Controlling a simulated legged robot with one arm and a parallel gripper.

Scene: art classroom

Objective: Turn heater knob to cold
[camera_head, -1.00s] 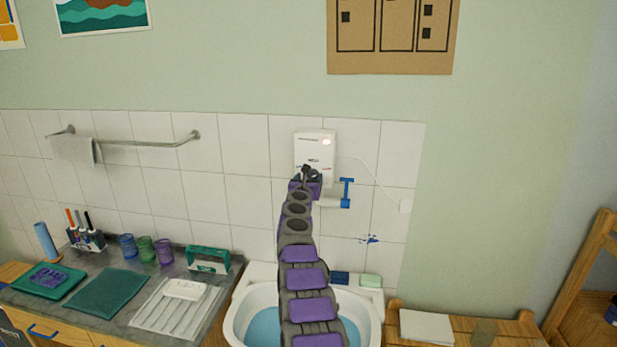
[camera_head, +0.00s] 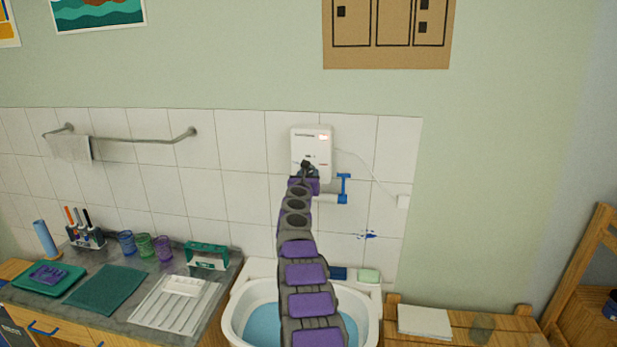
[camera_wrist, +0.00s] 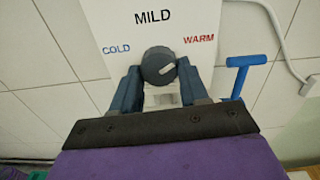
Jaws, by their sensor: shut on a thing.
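The white heater (camera_head: 310,143) hangs on the tiled wall above the basin. In the wrist view its panel (camera_wrist: 115,22) reads COLD at left, MILD at top and WARM at right. The round dark knob (camera_wrist: 158,65) sits below MILD. Its pale mark points right and slightly up, toward the WARM side. My gripper (camera_wrist: 158,74) is shut on the knob, with one blue-grey finger on each side. In the head view my gripper (camera_head: 306,168) covers the lower part of the heater, and the knob cannot be made out there.
A blue tap handle (camera_head: 344,186) is just right of my gripper. A white basin (camera_head: 232,318) with blue water lies below my arm. A counter with glasses (camera_head: 145,246) and a drying tray (camera_head: 180,305) is at left. A white cable (camera_head: 372,170) runs to the right.

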